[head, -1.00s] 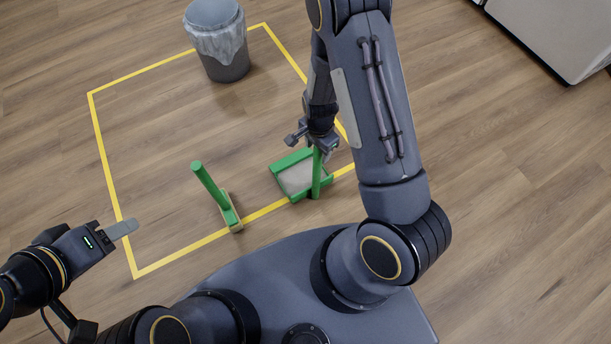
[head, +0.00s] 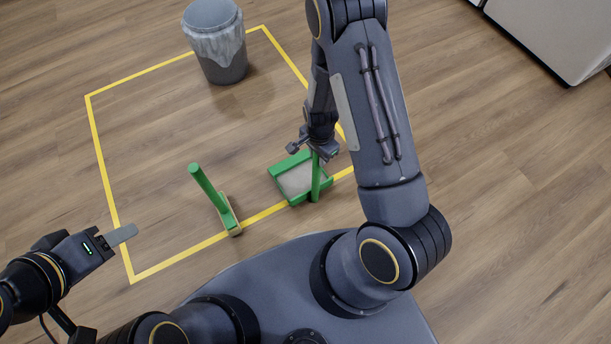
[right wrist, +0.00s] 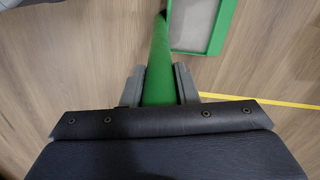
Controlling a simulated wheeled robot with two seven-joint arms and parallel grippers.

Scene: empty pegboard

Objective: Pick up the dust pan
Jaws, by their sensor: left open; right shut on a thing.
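The dust pan (head: 297,180) is green with a grey inside and an upright green handle (head: 316,182). It is at the near right of the yellow floor outline. My right gripper (head: 318,150) is shut on the upper part of the handle. In the right wrist view, the green handle (right wrist: 160,65) stands between the two fingers, and the pan (right wrist: 197,25) shows beyond it. Whether the pan touches the floor cannot be told. My left gripper (head: 122,236) is open and empty at the left, away from the pan.
A green-handled brush (head: 210,190) stands on the floor left of the pan, near the yellow line (head: 180,257). A grey bin with a liner (head: 215,45) stands at the back. A pale cabinet (head: 555,30) is at the upper right. The floor inside the outline is mostly clear.

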